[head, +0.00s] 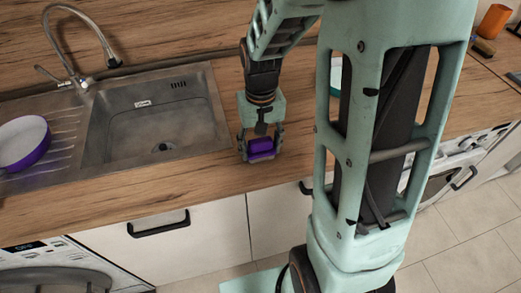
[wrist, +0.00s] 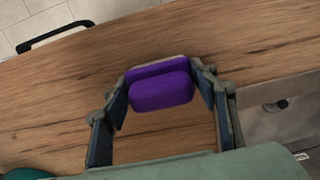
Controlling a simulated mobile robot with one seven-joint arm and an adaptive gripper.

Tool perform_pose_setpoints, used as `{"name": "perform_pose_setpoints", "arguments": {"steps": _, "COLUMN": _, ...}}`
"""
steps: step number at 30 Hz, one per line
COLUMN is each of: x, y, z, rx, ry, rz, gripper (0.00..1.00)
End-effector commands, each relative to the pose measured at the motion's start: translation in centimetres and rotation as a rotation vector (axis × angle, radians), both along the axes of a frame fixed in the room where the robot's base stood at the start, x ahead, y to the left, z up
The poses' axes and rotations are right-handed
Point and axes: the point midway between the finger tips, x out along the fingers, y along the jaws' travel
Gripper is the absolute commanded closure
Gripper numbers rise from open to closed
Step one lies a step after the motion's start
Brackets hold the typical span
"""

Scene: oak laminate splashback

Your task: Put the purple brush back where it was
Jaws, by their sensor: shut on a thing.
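The purple brush (head: 261,147) is a small block-shaped thing between the fingers of my gripper (head: 262,156), over the wooden counter right of the sink. In the wrist view the brush (wrist: 160,88) shows purple with a paler edge along its far side. My gripper (wrist: 163,95) is shut on it, one finger at each end. I cannot tell whether the brush touches the counter or hangs just above it.
The steel sink (head: 155,118) with its tap (head: 75,55) lies left of my gripper. A purple-rimmed bowl or plate (head: 22,143) sits on the drainer. An orange cup (head: 494,21) and a small yellowish thing (head: 484,47) stand at the far right. The counter (head: 205,178) in front is clear.

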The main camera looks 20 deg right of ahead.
Motion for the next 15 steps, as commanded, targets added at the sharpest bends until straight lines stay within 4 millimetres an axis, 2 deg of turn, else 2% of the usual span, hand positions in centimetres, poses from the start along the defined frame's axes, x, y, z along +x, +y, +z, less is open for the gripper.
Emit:
{"name": "perform_pose_setpoints", "arguments": {"steps": 9, "x": -0.01, "y": 0.01, "z": -0.34, "rx": 0.000, "ry": 0.000, "rz": 0.000, "gripper": 0.65}}
{"name": "perform_pose_setpoints", "arguments": {"steps": 10, "x": -0.01, "y": 0.01, "z": -0.20, "rx": 0.000, "ry": 0.000, "rz": 0.000, "gripper": 0.43}}
{"name": "perform_pose_setpoints", "arguments": {"steps": 14, "x": -0.01, "y": 0.02, "z": -0.16, "rx": 0.000, "ry": 0.000, "rz": 0.000, "gripper": 0.29}}
{"name": "perform_pose_setpoints", "arguments": {"steps": 15, "x": -0.01, "y": 0.02, "z": -0.16, "rx": 0.000, "ry": 0.000, "rz": 0.000, "gripper": 0.29}}
